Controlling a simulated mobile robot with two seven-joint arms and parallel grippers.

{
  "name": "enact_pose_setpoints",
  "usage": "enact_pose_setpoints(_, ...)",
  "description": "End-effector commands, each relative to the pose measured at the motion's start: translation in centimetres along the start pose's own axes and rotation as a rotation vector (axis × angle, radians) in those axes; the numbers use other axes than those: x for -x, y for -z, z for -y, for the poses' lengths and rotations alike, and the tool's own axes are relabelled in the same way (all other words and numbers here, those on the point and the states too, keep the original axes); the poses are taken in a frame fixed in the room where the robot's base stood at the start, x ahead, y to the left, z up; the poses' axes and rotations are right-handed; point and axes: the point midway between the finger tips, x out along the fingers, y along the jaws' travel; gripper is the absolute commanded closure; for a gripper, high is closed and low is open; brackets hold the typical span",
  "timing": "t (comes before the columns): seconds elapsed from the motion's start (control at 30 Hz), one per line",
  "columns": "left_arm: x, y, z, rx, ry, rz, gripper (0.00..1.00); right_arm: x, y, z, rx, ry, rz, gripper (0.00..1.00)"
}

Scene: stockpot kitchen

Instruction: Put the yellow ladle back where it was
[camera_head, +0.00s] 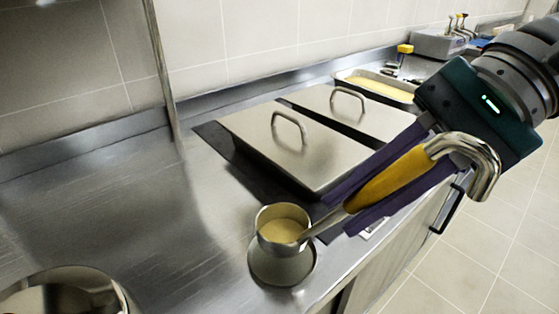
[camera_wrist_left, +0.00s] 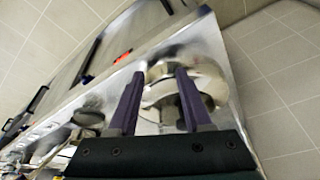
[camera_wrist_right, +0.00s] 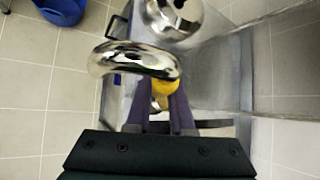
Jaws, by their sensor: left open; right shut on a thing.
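The yellow ladle (camera_head: 398,175) has a yellow grip, a bent steel hook and a steel bowl with a yellowish inside. My right gripper (camera_head: 341,212) is shut on the yellow grip, with the ladle slanting down to the left. The bowl appears over a round steel dish (camera_head: 283,270) near the counter's front edge; I cannot tell whether they touch. In the right wrist view the ladle's hook (camera_wrist_right: 135,57) crosses in front of the fingers. My left gripper (camera_wrist_left: 160,73) is open and empty in the left wrist view, with shiny round metalware beyond it. It is outside the head view.
Two steel lids with handles, a near one (camera_head: 295,150) and a far one (camera_head: 350,112), lie on the counter. A tray of yellow food (camera_head: 378,88) and a yellow-topped item (camera_head: 404,49) are behind. A steel pot (camera_head: 65,275) stands front left.

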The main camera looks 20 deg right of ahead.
Motion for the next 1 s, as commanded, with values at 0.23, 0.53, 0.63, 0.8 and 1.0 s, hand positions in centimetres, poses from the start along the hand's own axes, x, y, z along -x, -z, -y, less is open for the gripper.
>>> enact_pose_setpoints(0.23,-1.9,-0.7,0.0,-0.003,0.002,0.001,0.50,-2.8,1.4,-2.3,0.002,-0.002,0.005,1.00)
enact_pose_setpoints(0.53,-1.9,-0.7,0.2,-0.010,0.008,0.002,0.50,-3.0,1.4,-2.5,0.006,-0.002,0.005,1.00)
enact_pose_setpoints(0.63,-2.3,-0.8,0.2,-0.010,0.008,0.003,0.50,-3.2,1.6,-2.7,0.006,-0.003,0.005,1.00)
enact_pose_setpoints(0.8,-2.3,-0.8,0.2,-0.010,0.008,0.003,0.50,-3.2,1.6,-2.7,0.005,-0.005,0.004,0.69)
enact_pose_setpoints(1.0,-2.3,-0.8,0.2,-0.010,0.008,0.003,0.50,-3.2,1.6,-2.7,0.004,-0.005,0.005,0.49)
